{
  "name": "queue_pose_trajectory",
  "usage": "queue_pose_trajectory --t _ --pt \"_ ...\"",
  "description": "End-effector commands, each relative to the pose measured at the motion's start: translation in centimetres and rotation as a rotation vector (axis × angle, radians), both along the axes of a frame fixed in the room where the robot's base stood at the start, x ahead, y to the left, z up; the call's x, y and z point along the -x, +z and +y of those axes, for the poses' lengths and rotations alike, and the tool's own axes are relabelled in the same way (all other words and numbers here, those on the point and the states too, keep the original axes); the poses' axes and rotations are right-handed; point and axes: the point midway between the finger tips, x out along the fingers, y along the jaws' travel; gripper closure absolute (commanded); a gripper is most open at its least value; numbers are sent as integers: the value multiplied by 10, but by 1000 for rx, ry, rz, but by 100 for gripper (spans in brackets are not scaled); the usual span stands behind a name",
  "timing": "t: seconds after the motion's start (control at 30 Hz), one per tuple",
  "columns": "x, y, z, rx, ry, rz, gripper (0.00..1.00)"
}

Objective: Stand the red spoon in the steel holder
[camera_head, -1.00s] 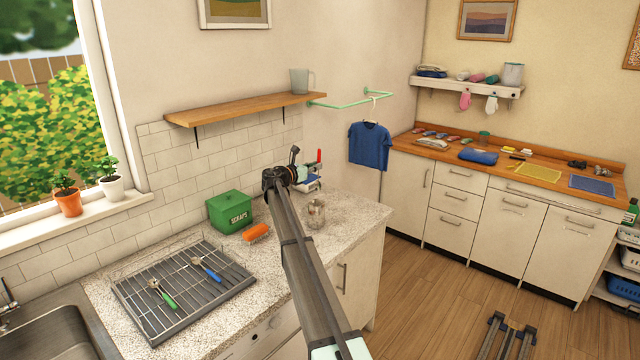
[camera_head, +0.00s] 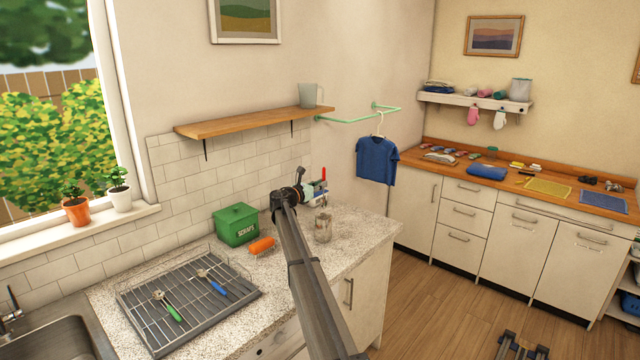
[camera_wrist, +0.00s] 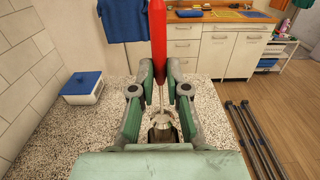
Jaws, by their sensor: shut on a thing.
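The red spoon has a red handle (camera_wrist: 158,42) and a thin metal shank. My gripper (camera_wrist: 160,80) is shut on it and holds it roughly upright, handle up. In the head view the red handle (camera_head: 324,174) shows just right of my gripper (camera_head: 314,190). The steel holder (camera_head: 323,230) stands on the speckled counter, below the gripper. In the wrist view metal shows below the fingers, where the spoon's lower end and the holder overlap. I cannot tell whether the spoon's end is inside the holder's rim.
A green scraps bin (camera_head: 236,225) and an orange brush (camera_head: 262,246) stand left of the holder. A drying rack (camera_head: 190,300) holds a green-handled and a blue-handled utensil. A blue-lidded white box (camera_wrist: 82,88) is close by. A blue shirt (camera_head: 377,160) hangs behind.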

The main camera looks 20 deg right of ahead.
Motion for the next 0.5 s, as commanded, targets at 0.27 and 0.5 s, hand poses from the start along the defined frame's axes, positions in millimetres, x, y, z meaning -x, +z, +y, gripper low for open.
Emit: queue_pose_trajectory --t 0.27,0.5 --pt "0 -22 0 0 0 0 100" --pt "0 -39 0 0 0 0 100"
